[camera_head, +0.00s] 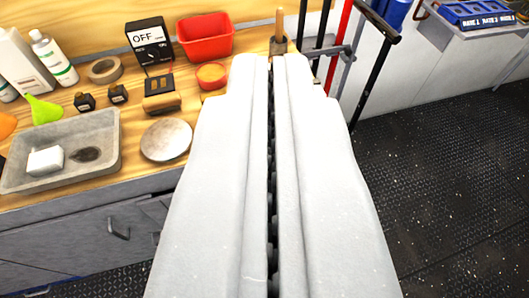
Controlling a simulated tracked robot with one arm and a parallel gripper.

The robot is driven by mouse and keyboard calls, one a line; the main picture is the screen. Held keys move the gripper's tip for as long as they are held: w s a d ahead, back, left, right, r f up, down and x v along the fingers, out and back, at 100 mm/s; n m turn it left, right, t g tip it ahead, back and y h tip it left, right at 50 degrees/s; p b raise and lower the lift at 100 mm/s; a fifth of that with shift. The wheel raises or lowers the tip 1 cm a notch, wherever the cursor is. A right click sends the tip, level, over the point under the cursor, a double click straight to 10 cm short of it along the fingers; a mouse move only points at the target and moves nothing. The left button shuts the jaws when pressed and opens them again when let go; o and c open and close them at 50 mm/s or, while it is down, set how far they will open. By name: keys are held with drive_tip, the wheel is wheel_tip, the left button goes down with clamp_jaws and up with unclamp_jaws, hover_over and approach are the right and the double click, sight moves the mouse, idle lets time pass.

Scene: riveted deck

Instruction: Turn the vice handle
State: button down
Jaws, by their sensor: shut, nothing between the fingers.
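My gripper (270,62) fills the middle of the view as two long white fingers. They are shut against each other with only a thin dark seam between them, and hold nothing. The fingertips point toward the back of the wooden bench, near its right end. I cannot make out a vice or its handle for certain. A grey metal piece (341,52) with a short bar shows just right of the fingertips, among upright rods, and I cannot tell whether it belongs to the vice. The fingers hide much of the bench's right end.
The wooden bench (75,101) carries a grey tray (112,150), a round plate (166,139), a red bin (206,42), a black box marked OFF (147,37) and bottles. A red pole (339,35) and black rods stand right of the fingertips. Dark floor (450,190) lies open at right.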

drive_tip(key=w+a+f+n+g+h+p, duration=0.25)
drive_tip(key=w+f+g+p, duration=0.4)
drive_tip(key=w+f, duration=0.8)
drive_tip(key=w+a+f+n+g+h+p, duration=0.1)
drive_tip(key=w+a+f+g+h+p, duration=0.15)
drive_tip(key=f, duration=0.65)
drive_tip(key=w+a+f+n+g+h+p, duration=0.15)
drive_tip(key=w+f+p, duration=0.25)
drive_tip(key=f, duration=0.6)
drive_tip(key=shift+m+g+y, duration=0.25)
drive_tip(key=shift+m+y, duration=0.15)
drive_tip(key=shift+y, duration=0.05)
drive_tip(key=x, duration=1.2)
drive_tip(key=shift+s+d+f+b, duration=0.1)
drive_tip(key=shift+d+f+b, duration=0.15)
drive_tip(key=shift+b, duration=0.15)
